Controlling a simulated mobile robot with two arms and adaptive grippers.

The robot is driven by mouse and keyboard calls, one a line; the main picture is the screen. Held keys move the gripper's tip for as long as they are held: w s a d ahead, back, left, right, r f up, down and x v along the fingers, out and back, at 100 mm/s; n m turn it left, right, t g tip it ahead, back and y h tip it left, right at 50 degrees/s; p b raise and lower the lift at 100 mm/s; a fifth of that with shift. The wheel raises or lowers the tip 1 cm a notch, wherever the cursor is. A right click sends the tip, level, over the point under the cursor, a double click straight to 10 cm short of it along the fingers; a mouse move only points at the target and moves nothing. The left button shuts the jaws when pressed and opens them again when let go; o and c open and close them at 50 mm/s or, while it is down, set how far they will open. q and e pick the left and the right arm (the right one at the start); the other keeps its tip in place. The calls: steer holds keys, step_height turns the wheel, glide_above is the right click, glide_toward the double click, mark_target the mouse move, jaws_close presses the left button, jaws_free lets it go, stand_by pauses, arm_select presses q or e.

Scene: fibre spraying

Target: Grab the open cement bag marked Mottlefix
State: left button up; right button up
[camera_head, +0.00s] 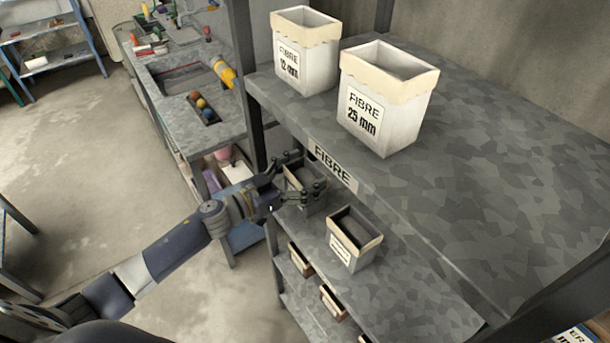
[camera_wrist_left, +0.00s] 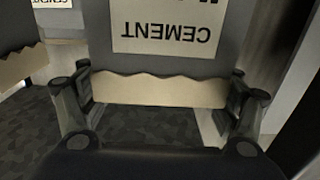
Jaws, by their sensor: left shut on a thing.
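My left gripper (camera_head: 306,174) reaches in from the left to the shelf below the FIBRE sign. It is shut on a grey, open-topped bag (camera_head: 310,203) with one finger on either side of it. In the left wrist view this cement bag (camera_wrist_left: 165,65) fills the middle between the fingers (camera_wrist_left: 160,95). Its pale label reads CEMENT upside down, and its torn rim is cream. The brand line is cut off by the frame edge, so I cannot read it. My right gripper is not in view.
A similar open bag (camera_head: 341,253) stands to the right on the same shelf. Two white fibre bags, 12 mm (camera_head: 305,62) and 25 mm (camera_head: 376,117), stand on the shelf top (camera_head: 480,150) above. Small boxes (camera_head: 333,303) sit below. A workbench (camera_head: 165,105) is behind at left.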

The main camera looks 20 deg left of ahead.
arm_select(q)
steer(key=s+d+r+b, duration=0.1)
steer(key=s+r+b, duration=0.1)
steer(key=s, duration=0.6)
steer(key=s+d+r+b, duration=0.1)
steer(key=s+r+b, duration=0.1)
steer(key=s, duration=0.5)
steer(key=shift+s+d+r, duration=0.25)
steer(key=shift+s+r, duration=0.1)
steer(key=shift+r, duration=0.05)
stand_by(0.3)
